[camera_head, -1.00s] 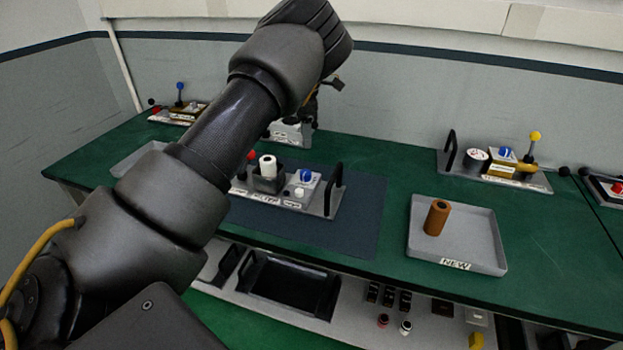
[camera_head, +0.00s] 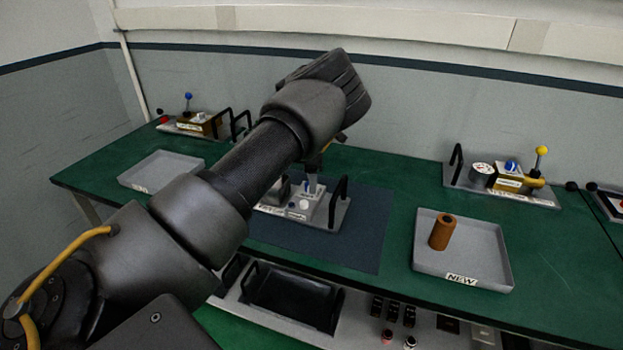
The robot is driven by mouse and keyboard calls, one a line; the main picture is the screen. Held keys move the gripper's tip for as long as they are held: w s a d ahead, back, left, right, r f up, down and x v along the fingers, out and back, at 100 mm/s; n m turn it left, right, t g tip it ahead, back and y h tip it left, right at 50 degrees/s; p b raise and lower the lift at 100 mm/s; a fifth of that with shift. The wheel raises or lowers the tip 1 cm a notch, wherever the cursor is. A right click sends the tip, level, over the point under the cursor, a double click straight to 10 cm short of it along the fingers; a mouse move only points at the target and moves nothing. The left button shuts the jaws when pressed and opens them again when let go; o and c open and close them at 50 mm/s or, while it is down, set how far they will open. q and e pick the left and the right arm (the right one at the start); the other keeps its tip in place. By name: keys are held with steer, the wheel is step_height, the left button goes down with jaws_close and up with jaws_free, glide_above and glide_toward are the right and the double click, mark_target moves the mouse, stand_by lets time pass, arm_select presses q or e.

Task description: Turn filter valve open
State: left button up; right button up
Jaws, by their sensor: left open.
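The filter module (camera_head: 325,212) is a grey plate with a black handle, standing on the dark blue mat in the middle of the bench. Its light grey valve block (camera_head: 303,207) carries a white round button on its front. The valve's blue knob is now almost wholly covered by my left gripper (camera_head: 314,182). My left arm crosses from the lower left, and its wrist hides most of the gripper. The gripper is open and points down at the top of the valve block, at the knob. I cannot tell whether the fingers touch the knob. My right gripper is out of view.
A grey tray (camera_head: 488,262) labelled NEW holds a brown cylinder (camera_head: 441,232) to the right. An empty grey tray (camera_head: 150,172) lies at the left. Another module with a yellow-topped lever (camera_head: 541,151) stands at the back right. Green bench between is clear.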

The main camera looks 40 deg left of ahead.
arm_select(q)
steer(key=shift+f, duration=0.5)
steer(key=c, duration=1)
